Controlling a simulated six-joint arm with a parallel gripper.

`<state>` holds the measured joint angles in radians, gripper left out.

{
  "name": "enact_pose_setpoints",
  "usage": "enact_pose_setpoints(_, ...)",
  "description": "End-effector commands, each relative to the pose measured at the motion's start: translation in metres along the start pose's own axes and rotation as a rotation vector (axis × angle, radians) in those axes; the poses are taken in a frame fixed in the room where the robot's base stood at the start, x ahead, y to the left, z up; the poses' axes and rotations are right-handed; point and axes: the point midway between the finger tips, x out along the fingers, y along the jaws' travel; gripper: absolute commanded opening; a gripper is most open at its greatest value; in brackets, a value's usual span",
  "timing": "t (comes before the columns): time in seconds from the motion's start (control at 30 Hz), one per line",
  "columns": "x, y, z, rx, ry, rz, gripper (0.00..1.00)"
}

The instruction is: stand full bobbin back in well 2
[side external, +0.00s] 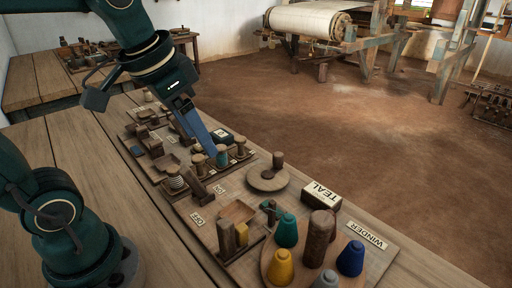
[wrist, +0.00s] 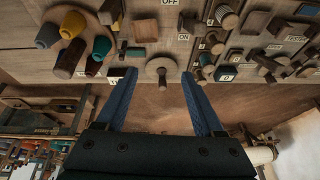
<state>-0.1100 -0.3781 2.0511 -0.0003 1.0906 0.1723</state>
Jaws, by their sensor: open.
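My gripper (side external: 212,152) is open and empty, its long blue fingers reaching down over the row of wooden bobbins in the side view. In the wrist view the two fingertips of my gripper (wrist: 159,76) are wide apart. A bobbin with a teal band (side external: 222,160) stands upright in the row, close to the fingertip. Plain wooden bobbins (side external: 241,146) stand beside it. The dark rack (side external: 207,175) under them carries small number labels, including a 2 in the wrist view (wrist: 222,77). I cannot tell which well is number 2 in the side view.
A round wooden disc (side external: 258,181) with an upright peg lies right of the row. A TEAL box (side external: 321,194) and coloured cones, blue (side external: 351,258), yellow (side external: 280,267) and teal (side external: 287,230), stand nearer.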

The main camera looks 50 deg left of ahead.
Motion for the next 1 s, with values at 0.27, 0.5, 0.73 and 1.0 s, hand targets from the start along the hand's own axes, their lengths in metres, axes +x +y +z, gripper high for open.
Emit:
enact_pose_setpoints(0.27,0.013,0.026,0.057,-0.059,0.105,0.030,0.70)
enact_pose_setpoints(0.5,0.018,0.029,0.067,-0.073,0.119,0.037,0.70)
enact_pose_setpoints(0.73,0.018,0.029,0.067,-0.073,0.118,0.037,0.70)
enact_pose_setpoints(1.0,0.018,0.029,0.067,-0.073,0.118,0.036,0.70)
